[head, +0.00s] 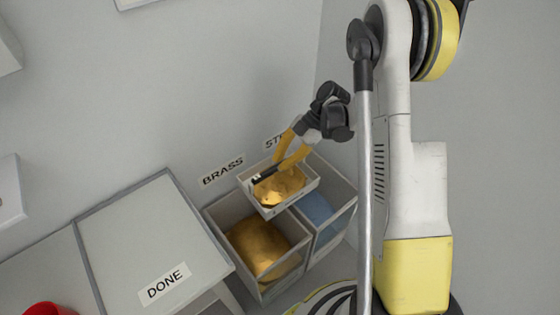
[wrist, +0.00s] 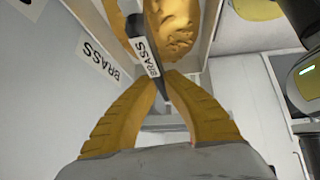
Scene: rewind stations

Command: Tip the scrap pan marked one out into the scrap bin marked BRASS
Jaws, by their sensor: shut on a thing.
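The scrap pan (head: 294,203) is a small pale open tray with gold-coloured scrap (head: 280,187) in it. My gripper (head: 270,171) has its yellow fingers shut on the pan's dark handle (wrist: 152,60), which bears a BRASS label. I see no mark "one" on the pan. The pan hangs roughly level above the bins, overlapping the back of the BRASS bin (head: 288,276) and part of the bin to its right. The BRASS bin is an open grey box holding a heap of gold-coloured scrap (head: 258,245). Its BRASS sign (head: 222,172) is on the wall behind.
An adjoining bin (head: 340,222) with blue-grey contents stands right of the BRASS bin; its sign (head: 274,141) is partly hidden. A grey table (head: 140,225) marked DONE stands at left. A red object (head: 48,309) shows at the lower left edge. Walls close off the back.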

